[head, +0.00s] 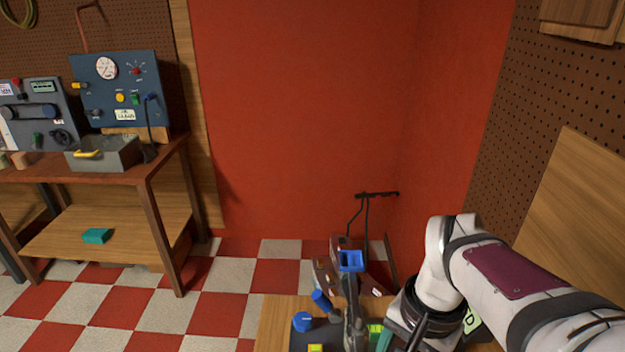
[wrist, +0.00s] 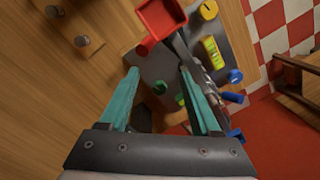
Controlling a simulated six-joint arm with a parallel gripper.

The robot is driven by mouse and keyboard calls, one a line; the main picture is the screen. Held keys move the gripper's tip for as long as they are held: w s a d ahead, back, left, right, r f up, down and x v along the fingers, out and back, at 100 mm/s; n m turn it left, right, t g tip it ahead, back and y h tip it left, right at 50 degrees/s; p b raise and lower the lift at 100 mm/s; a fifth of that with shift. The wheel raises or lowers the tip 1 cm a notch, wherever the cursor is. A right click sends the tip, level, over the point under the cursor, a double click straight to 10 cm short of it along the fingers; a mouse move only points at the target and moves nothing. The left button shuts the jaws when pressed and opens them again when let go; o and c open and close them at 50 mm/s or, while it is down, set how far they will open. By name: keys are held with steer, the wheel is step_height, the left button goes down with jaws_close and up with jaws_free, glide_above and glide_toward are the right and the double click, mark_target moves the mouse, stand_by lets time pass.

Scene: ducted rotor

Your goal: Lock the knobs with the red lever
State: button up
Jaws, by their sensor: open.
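In the wrist view, a red lever (wrist: 160,18) with a boxy, hollow-looking end sits at the top, just beyond my fingertips. My gripper (wrist: 158,70) is open, with two teal fingers apart and nothing between them. The grey panel (wrist: 155,68) lies under and beyond the fingers. It carries a yellow knob (wrist: 208,10), a blue knob (wrist: 235,76) and a green knob (wrist: 160,87). In the head view, a blue knob (head: 302,322) and a blue-ended lever (head: 350,261) show at the bottom. I cannot make out the red lever there, and my arm hides part of the panel.
A yellow-green block (wrist: 213,50) is on the panel. In the head view, a workbench (head: 165,165) with instruments stands left, a red wall behind. Checkered floor (head: 200,310) between is open.

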steer(key=w+d+f+m, duration=0.25)
steer(key=w+d, duration=0.35)
steer(key=w, duration=0.4)
steer(key=shift+n+h, duration=0.35)
steer(key=shift+h, duration=0.05)
steer(key=f, duration=1.6)
steer(key=shift+w+f, duration=0.25)
steer(key=shift+f, duration=0.05)
steer(key=shift+r+n, duration=0.2)
steer(key=shift+n, duration=1)
steer(key=n, duration=0.5)
steer(key=shift+w, duration=0.1)
steer(key=n, duration=0.7)
step_height(320, 180, up, 16)
steer(key=s+a+m+y, duration=0.1)
steer(key=s+a+m, duration=0.4)
steer(key=s, duration=0.7)
steer(key=s+a+m+y, duration=0.1)
steer(key=s+a+m, duration=0.45)
steer(key=s, duration=0.65)
steer(key=w+a+m+h, duration=0.2)
steer(key=w+a+m, duration=0.2)
steer(key=w+a, duration=0.6)
steer(key=w, duration=0.3)
steer(key=shift+w, duration=0.2)
